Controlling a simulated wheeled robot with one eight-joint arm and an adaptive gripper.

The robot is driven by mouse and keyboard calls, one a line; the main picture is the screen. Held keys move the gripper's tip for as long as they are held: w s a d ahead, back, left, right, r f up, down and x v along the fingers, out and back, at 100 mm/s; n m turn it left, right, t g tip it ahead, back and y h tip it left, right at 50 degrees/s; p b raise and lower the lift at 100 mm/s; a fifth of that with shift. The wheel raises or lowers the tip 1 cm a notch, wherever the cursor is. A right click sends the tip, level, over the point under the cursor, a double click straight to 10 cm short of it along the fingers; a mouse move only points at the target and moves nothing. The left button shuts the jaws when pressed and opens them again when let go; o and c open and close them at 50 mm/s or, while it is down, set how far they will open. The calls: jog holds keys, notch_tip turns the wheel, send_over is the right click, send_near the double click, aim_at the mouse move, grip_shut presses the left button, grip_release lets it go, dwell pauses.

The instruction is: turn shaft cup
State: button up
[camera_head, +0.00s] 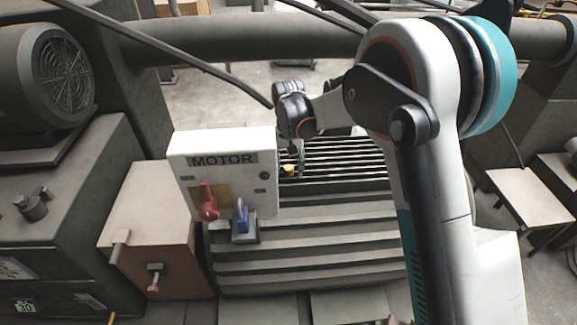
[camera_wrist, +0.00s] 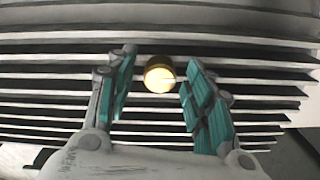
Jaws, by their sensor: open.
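The shaft cup looks to be the small round yellow-brass piece (camera_wrist: 159,76) in the wrist view, set against the dark slatted grille. In the head view a small yellow spot (camera_head: 289,169) shows beside the motor box, partly hidden by my arm. My gripper (camera_wrist: 158,90) is open in the wrist view, with one teal finger pad on each side of the brass piece. A gap shows between the piece and each pad. How far the fingertips are from it in depth cannot be told.
A white box marked MOTOR (camera_head: 222,160) with a red lever (camera_head: 208,200) and a blue lever (camera_head: 242,216) stands left of my gripper. Grey ribbed steps (camera_head: 320,240) lie in front. A thick pipe (camera_head: 240,42) crosses behind. A motor with a fan grille (camera_head: 62,65) is at left.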

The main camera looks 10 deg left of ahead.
aim_at(289, 167)
notch_tip(289, 167, up, 12)
dwell(0.5)
